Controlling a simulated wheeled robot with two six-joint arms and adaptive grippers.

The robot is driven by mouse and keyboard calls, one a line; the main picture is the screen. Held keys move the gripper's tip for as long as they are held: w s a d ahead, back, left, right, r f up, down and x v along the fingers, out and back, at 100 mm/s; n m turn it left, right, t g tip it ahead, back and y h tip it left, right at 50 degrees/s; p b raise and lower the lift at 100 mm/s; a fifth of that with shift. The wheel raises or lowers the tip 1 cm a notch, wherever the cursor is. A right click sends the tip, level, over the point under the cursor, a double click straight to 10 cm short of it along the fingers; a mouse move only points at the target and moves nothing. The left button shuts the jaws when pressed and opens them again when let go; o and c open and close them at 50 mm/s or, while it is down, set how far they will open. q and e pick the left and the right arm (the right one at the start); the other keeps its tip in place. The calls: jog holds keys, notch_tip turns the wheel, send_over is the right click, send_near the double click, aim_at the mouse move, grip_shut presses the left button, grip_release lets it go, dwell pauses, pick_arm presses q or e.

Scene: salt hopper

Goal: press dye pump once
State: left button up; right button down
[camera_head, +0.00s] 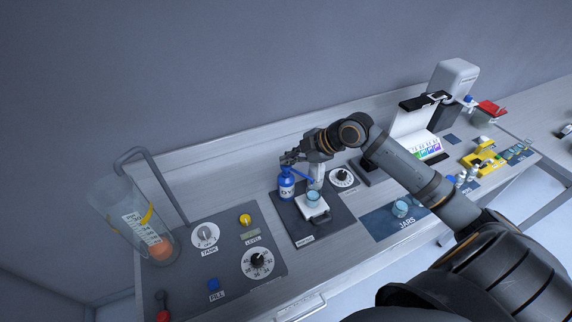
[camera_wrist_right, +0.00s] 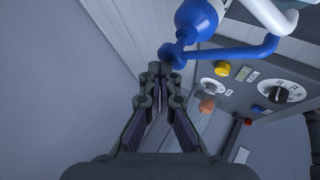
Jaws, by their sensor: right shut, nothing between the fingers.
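The dye pump is a blue bottle (camera_head: 286,186) with a "DY" label, standing upright at the back left of a dark pad. Its blue head and spout also show at the top of the right wrist view (camera_wrist_right: 190,48). My right gripper (camera_head: 288,157) is shut and empty, with its fingertips at the top of the pump. In the right wrist view the fingertips (camera_wrist_right: 160,72) are close to the blue spout; I cannot tell whether they touch. A jar (camera_head: 313,194) stands on a white plate right of the bottle. My left gripper is not in view.
A control panel (camera_head: 215,270) with dials and buttons lies left of the pump. A clear tank (camera_head: 128,215) stands at far left. Another jar (camera_head: 401,208) sits on the "JARS" mat below my right arm. A white machine (camera_head: 455,82) stands at the back right.

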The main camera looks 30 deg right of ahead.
jog(key=shift+f+b, duration=0.35)
jog(key=shift+f, duration=0.15)
dwell(0.6)
jog(key=shift+r+p, duration=1)
jog(key=shift+r, duration=0.15)
notch_tip(320, 180, up, 5)
jog(key=p, duration=0.4)
jog(key=shift+r, duration=0.1)
